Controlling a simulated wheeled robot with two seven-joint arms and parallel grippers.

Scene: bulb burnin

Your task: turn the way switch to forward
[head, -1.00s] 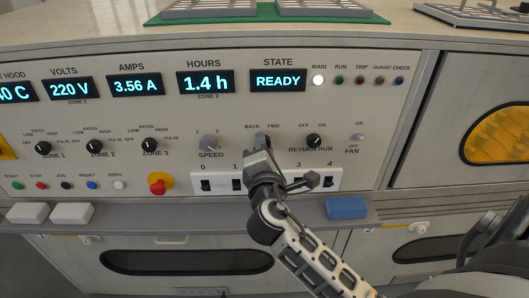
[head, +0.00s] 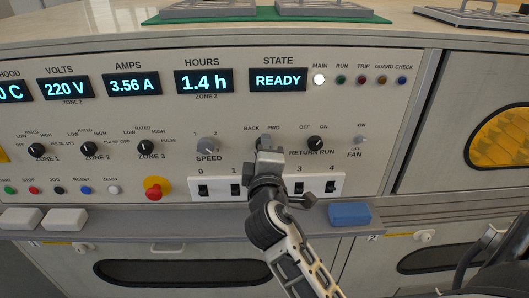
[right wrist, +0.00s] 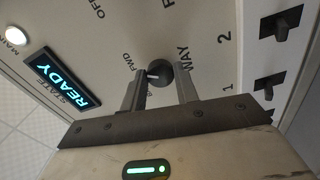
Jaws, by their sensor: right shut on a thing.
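The way switch (right wrist: 158,73) is a small round dark knob with a white pointer mark, on the panel between the BACK and FWD labels. In the right wrist view its mark points towards the label side, but I cannot tell exactly which setting it is at. My right gripper (right wrist: 160,78) is shut on the knob, one finger on each side. In the head view the right gripper (head: 268,150) covers most of the switch. My left gripper is not in view.
The speed knob (head: 207,145) is to the left and the return run knob (head: 315,142) to the right. A row of rocker switches (head: 331,186) lies below, partly behind my arm. A red stop button (head: 153,189) and a blue block (head: 349,213) are nearby.

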